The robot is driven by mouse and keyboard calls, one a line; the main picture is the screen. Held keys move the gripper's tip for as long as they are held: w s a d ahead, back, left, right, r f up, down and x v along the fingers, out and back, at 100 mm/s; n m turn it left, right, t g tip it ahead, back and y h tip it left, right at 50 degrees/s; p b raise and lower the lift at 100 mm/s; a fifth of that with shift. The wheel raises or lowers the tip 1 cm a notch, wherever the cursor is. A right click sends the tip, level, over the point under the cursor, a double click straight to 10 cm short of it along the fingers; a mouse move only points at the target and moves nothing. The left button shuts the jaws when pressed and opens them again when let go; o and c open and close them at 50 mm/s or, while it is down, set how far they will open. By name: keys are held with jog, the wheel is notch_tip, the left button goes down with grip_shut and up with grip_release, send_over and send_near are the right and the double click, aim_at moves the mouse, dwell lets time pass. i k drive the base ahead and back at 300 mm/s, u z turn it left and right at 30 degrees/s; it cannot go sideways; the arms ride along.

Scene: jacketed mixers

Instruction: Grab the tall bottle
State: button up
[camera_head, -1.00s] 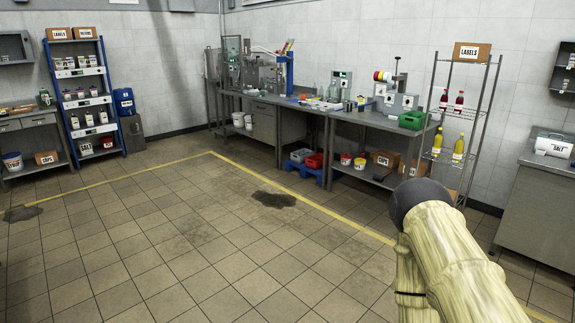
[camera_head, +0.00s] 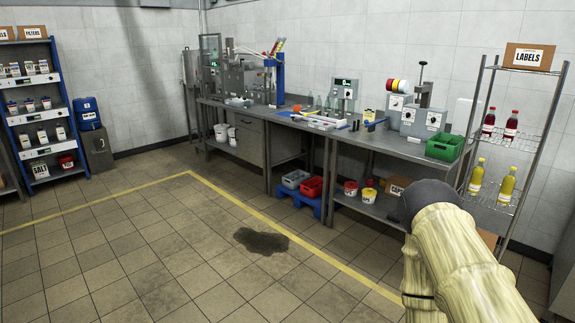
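Clear bottles (camera_head: 317,103) stand at the back of the long steel bench (camera_head: 272,116), small and far off. Two yellow bottles (camera_head: 507,187) stand on a lower shelf of the wire rack at the right, and two red bottles (camera_head: 511,124) stand on the shelf above. I cannot tell which of these is the tall bottle. My arm, in a cream sleeve with a dark rounded joint, fills the lower right. My gripper is not in view.
A green bin (camera_head: 444,147) sits at the bench's right end, near the wire rack (camera_head: 478,112). Red and grey crates (camera_head: 312,188) lie on a blue pallet below. A dark puddle (camera_head: 261,241) lies on the tiled floor (camera_head: 140,255), which is otherwise open. A blue shelf (camera_head: 63,90) stands left.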

aim_at(246, 95)
jog(key=u, duration=0.1)
jog(key=i, duration=4.35)
jog(key=u, duration=0.25)
jog(key=i, duration=1.6)
jog(key=u, duration=0.8)
jog(key=k, duration=0.6)
jog(key=u, duration=1)
jog(key=i, duration=2.7)
jog(key=z, duration=1.35)
jog(key=i, duration=0.9)
jog(key=z, duration=0.85)
